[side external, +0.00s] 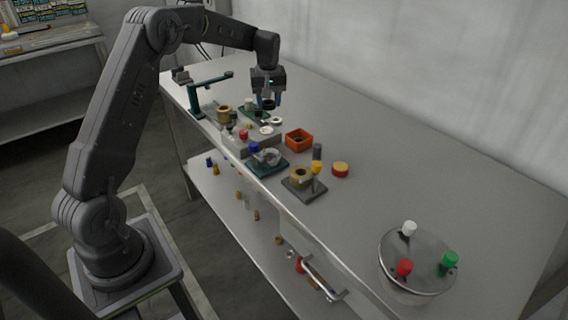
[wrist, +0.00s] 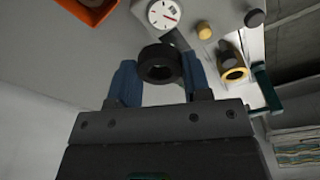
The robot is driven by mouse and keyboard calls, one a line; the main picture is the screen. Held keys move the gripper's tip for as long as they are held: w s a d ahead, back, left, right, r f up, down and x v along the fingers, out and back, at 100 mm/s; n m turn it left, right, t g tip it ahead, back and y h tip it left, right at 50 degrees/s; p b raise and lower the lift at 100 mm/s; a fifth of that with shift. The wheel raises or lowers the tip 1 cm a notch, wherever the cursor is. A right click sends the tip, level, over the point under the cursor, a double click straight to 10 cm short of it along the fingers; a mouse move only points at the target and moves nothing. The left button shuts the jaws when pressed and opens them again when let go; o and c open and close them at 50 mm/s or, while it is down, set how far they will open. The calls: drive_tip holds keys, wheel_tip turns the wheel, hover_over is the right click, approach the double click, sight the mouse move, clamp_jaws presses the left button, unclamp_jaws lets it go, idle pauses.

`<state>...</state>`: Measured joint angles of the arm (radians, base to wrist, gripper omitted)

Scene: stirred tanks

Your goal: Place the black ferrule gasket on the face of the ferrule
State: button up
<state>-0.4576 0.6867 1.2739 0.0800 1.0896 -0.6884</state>
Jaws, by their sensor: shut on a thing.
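My gripper (side external: 268,101) is shut on the black ferrule gasket (wrist: 160,64), a thick dark ring held between its two blue fingertips. In the side external view the gasket (side external: 268,105) shows as a small dark shape between the fingers, above the back part of the cluttered work area. In the wrist view the ring's hole faces the camera. I cannot tell which of the small fittings on the bench is the ferrule; it may be among the metal parts below or hidden by my gripper.
An orange bin (side external: 299,139), a round dial (wrist: 164,14), a tan ring (wrist: 234,74) and a green stand (side external: 196,98) are nearby. A dark plate (side external: 304,191), a red-and-yellow cap (side external: 341,170) and a steel lid (side external: 425,275) lie toward the front.

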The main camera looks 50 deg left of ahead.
drive_tip(key=s+d+r+m, duration=0.1)
drive_tip(key=s+d+m, duration=0.3)
drive_tip(key=d, duration=0.6)
drive_tip(key=s+d+r+m, duration=0.1)
drive_tip(key=s+d+m, duration=0.3)
drive_tip(key=d, duration=0.6)
drive_tip(key=s+a+r+n, duration=0.1)
drive_tip(key=s+a, duration=0.2)
drive_tip(key=a, duration=0.6)
drive_tip(key=s+a+n, duration=0.1)
drive_tip(key=s+a, duration=0.3)
drive_tip(key=a, duration=0.5)
hover_over(270, 154)
drive_tip(key=shift+t, duration=0.3)
drive_tip(key=f, duration=0.6)
drive_tip(key=shift+s+d+f, duration=0.1)
drive_tip(key=shift+s+f, duration=0.1)
drive_tip(key=shift+f, duration=2)
drive_tip(key=shift+f, duration=0.4)
drive_tip(key=shift+f, duration=0.2)
